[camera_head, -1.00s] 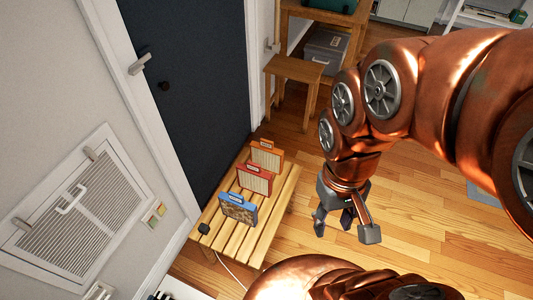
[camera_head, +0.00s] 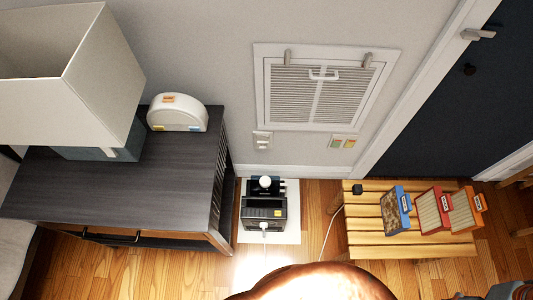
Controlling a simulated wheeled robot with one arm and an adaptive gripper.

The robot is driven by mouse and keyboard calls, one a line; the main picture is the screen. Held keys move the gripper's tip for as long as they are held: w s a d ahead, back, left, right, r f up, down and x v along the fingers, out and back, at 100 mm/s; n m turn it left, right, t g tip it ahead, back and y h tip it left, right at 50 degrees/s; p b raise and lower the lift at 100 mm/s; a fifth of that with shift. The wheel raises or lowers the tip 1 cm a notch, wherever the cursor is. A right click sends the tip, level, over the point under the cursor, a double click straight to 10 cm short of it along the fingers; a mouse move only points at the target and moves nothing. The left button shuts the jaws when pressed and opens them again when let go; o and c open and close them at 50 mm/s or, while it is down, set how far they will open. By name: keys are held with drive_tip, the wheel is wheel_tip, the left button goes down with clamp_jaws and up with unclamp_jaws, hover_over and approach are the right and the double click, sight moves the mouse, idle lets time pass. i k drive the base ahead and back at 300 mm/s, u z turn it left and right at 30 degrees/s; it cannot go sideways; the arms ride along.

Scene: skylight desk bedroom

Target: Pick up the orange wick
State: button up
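The orange wick (camera_head: 466,208), a pale panel in an orange frame, stands at the right end of a slatted wooden bench (camera_head: 358,238). A red-framed wick (camera_head: 432,211) stands just left of it, and a blue-framed one (camera_head: 395,210) with a brown, mottled face is further left. My gripper (camera_head: 497,293) shows only as dark grey parts at the bottom right edge, apart from the wicks. Most of it is cut off, so I cannot see whether its fingers are open.
A dark dresser (camera_head: 110,190) with a large white shade (camera_head: 70,80) and a rounded white device (camera_head: 178,113) fills the left. A black appliance (camera_head: 264,208) sits on a white mat by the wall. A cable runs along the bench's left side. A dark door (camera_head: 450,110) is behind the bench.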

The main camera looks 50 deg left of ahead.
sight(465, 215)
drive_tip(key=u, duration=1.2)
drive_tip(key=k, duration=0.15)
drive_tip(key=z, duration=2.65)
drive_tip(key=i, duration=0.75)
